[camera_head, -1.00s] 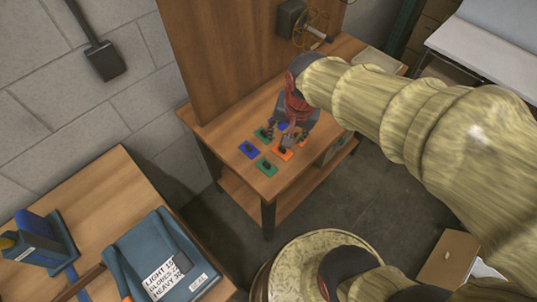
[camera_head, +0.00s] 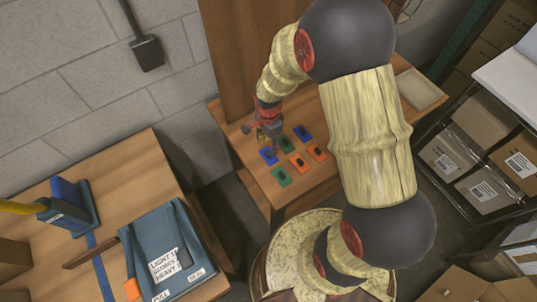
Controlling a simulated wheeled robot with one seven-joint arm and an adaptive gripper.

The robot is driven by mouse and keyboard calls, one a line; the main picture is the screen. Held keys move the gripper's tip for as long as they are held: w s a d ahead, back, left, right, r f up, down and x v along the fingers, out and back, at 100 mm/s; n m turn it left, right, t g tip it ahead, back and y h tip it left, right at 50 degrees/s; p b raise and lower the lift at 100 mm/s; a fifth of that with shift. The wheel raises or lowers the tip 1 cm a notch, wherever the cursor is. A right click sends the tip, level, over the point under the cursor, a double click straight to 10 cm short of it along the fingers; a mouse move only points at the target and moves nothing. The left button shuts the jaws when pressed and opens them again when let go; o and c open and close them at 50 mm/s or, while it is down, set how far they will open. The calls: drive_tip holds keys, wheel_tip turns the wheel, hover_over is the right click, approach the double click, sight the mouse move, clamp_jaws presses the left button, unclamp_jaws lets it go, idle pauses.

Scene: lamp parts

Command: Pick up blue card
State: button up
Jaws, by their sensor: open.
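Two blue cards with dark knobs lie on the wooden table. One blue card (camera_head: 268,156) is at the left of the card group, and the other blue card (camera_head: 304,132) is at the back right. My gripper (camera_head: 264,143) is open, pointing down just behind and above the left blue card. It shows no card between its fingers. Its exact height over the table is hard to tell.
Green cards (camera_head: 281,176) and orange cards (camera_head: 298,162) lie close beside the blue ones. A tall wooden panel (camera_head: 235,50) stands at the table's back. A pale tray (camera_head: 420,90) lies at the right end. A second table (camera_head: 120,185) stands at left.

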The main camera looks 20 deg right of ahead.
sight(268, 153)
wheel_tip(268, 153, down, 5)
drive_tip(key=shift+r+b, duration=0.1)
drive_tip(key=shift+b, duration=0.4)
drive_tip(key=shift+s, duration=0.1)
drive_tip(key=shift+c, duration=0.5)
drive_tip(key=c, duration=0.9)
